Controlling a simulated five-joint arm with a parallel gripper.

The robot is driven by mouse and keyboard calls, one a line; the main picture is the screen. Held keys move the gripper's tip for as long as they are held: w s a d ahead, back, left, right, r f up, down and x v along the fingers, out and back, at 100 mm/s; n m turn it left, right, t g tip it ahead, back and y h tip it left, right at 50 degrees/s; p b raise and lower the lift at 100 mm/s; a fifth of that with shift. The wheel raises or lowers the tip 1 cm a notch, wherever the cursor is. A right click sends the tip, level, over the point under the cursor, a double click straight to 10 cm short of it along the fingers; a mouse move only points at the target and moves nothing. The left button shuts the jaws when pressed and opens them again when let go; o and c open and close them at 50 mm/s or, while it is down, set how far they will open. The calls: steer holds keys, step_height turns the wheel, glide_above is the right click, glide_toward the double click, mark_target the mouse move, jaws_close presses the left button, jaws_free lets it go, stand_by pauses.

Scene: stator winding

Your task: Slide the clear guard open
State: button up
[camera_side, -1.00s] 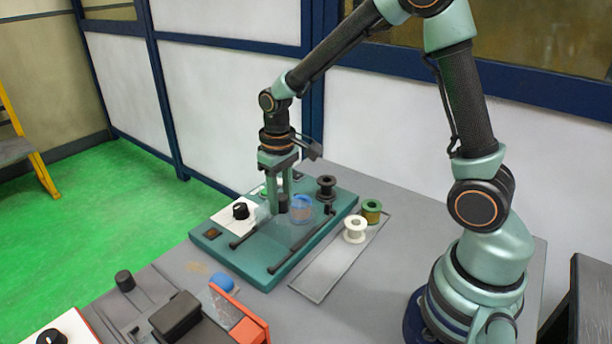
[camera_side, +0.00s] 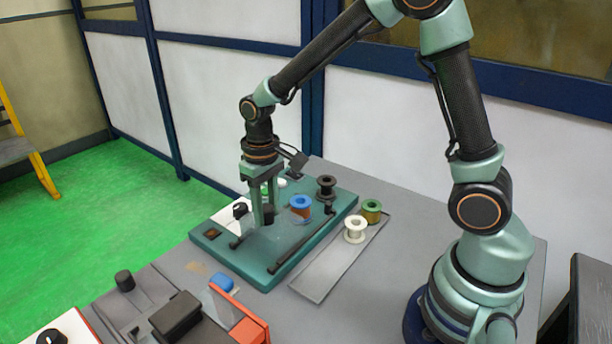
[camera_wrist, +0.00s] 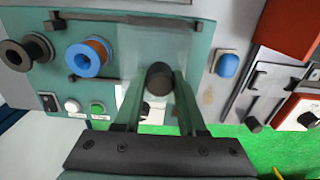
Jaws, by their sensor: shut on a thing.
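The clear guard (camera_wrist: 150,45) shows in the wrist view as a pale see-through sheet over the green winding station (camera_side: 285,266). A black knob (camera_wrist: 159,77) stands on the guard. My gripper (camera_side: 265,222) is shut on this knob, with one finger on each side. In the side view the guard is hard to make out around my fingers. The blue-rimmed spool with copper wire (camera_side: 301,203) stands uncovered to the right of my gripper. It also shows uncovered in the wrist view (camera_wrist: 88,57), left of the guard.
Black rails (camera_side: 294,249) run along the station. A black spool (camera_side: 326,187) stands at its far end. A second machine with an orange-red part (camera_side: 240,312) is at the front left.

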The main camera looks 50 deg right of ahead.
steer(key=shift+a, duration=0.25)
steer(key=o, duration=0.9)
steer(key=shift+o, duration=0.2)
steer(key=shift+r, duration=3)
steer(key=shift+s+d+r, duration=0.1)
steer(key=shift+r, duration=0.1)
steer(key=s+d+r+t, duration=0.4)
steer(key=s+r, duration=0.4)
steer(key=s, duration=0.2)
steer(key=shift+s+d+r+t, duration=0.2)
steer(key=shift+s+d+t, duration=0.1)
steer(key=shift+t, duration=0.5)
